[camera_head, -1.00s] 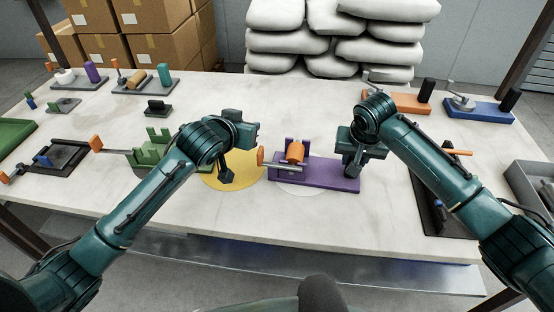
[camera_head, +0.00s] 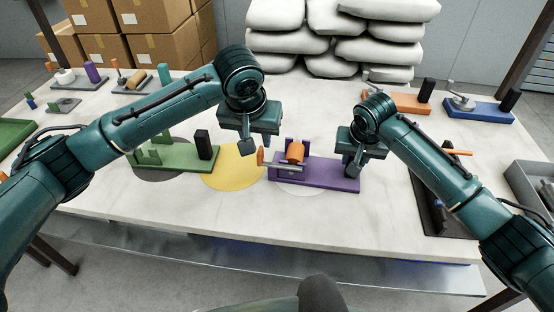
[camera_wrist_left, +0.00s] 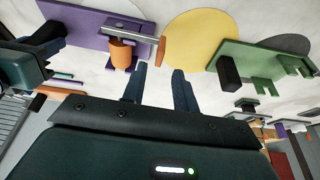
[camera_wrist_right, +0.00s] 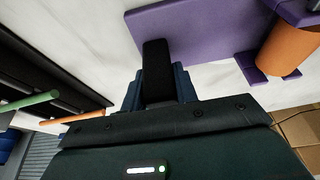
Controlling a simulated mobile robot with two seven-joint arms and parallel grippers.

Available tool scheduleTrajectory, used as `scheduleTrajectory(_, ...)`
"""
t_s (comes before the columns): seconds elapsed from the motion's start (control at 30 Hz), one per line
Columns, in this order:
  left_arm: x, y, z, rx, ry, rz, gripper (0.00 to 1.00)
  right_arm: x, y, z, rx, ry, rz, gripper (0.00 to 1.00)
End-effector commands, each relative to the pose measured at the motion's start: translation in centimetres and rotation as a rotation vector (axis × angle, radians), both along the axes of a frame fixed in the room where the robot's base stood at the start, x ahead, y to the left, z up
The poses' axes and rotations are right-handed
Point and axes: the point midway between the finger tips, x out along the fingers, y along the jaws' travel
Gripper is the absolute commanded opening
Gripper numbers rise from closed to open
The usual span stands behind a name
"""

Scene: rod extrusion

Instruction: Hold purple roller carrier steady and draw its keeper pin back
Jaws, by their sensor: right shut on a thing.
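The purple roller carrier (camera_head: 335,176) lies flat on the table with an orange roller (camera_head: 295,151) between its uprights. Its keeper pin is a grey rod (camera_head: 286,166) with an orange knob (camera_head: 260,157) at the left end. My right gripper (camera_head: 349,168) is shut on the black post (camera_wrist_right: 157,70) at the carrier's right end. My left gripper (camera_head: 246,150) is open and empty, close to the orange knob. In the left wrist view, the knob (camera_wrist_left: 162,51) sits just beyond the two parted fingertips (camera_wrist_left: 159,72), apparently not between them.
A yellow disc (camera_head: 230,172) lies left of the carrier. A green carrier (camera_head: 185,160) with a black post (camera_head: 202,144) stands farther left, partly behind my left arm. A dark tray (camera_head: 430,210) lies at right, partly under my right arm. The table front is clear.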

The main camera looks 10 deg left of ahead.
Motion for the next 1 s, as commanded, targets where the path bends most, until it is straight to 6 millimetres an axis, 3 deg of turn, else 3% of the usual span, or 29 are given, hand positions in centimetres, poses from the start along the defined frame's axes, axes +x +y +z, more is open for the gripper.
scheduleTrajectory(0.4,1.8,-0.2,-5.1,-0.001,0.001,-0.002,0.29,0.0,0.0,0.0,0.0,-0.001,0.0,0.0)
scheduleTrajectory(0.87,2.2,-0.2,-6.0,-0.002,-0.002,-0.002,0.29,0.0,0.0,0.0,0.0,-0.001,0.0,0.0)
scheduleTrajectory(1.0,2.2,-0.2,-6.0,-0.001,-0.002,-0.003,0.19,0.0,0.0,0.0,0.0,-0.001,0.0,0.0)
